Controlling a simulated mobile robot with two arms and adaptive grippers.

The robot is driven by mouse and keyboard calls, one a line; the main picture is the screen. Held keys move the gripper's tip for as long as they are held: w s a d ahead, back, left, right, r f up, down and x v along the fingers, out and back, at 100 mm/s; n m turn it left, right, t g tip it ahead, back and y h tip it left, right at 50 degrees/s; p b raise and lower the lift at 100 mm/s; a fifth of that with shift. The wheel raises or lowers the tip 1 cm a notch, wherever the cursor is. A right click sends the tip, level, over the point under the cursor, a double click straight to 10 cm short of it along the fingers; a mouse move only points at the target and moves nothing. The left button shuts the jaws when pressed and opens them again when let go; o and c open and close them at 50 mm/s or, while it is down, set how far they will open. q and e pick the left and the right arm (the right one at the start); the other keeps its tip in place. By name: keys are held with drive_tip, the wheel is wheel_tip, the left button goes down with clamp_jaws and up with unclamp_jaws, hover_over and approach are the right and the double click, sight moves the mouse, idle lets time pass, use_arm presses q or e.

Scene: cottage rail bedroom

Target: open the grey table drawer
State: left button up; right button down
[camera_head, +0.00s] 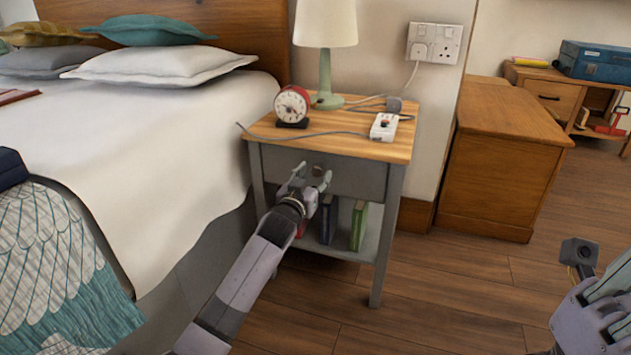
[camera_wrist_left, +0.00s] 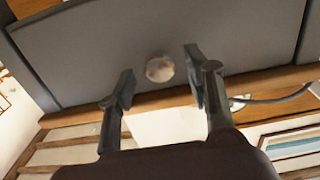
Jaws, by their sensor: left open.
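The grey table (camera_head: 384,215) is a bedside table with a wooden top, standing right of the bed. Its grey drawer (camera_head: 352,179) is shut, flush under the top. The drawer's round knob (camera_head: 318,171) is small and pale; in the left wrist view the knob (camera_wrist_left: 159,68) sits between and just beyond the fingertips. My left gripper (camera_head: 309,177) is open in front of the drawer, and its fingers (camera_wrist_left: 160,88) are spread either side of the knob, apart from it. My right gripper (camera_head: 590,260) shows only partly at the lower right edge, away from the table.
A red alarm clock (camera_head: 292,106), a lamp (camera_head: 325,80) and a white power strip (camera_head: 384,127) with cables stand on the tabletop. Books (camera_head: 359,225) stand on the shelf below. The bed (camera_head: 130,120) is close on the left. Wood floor (camera_head: 440,300) is clear at front right.

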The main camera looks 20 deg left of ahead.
use_arm(q)
drive_tip(key=shift+w, duration=0.75)
drive_tip(key=shift+c, duration=0.2)
clamp_jaws()
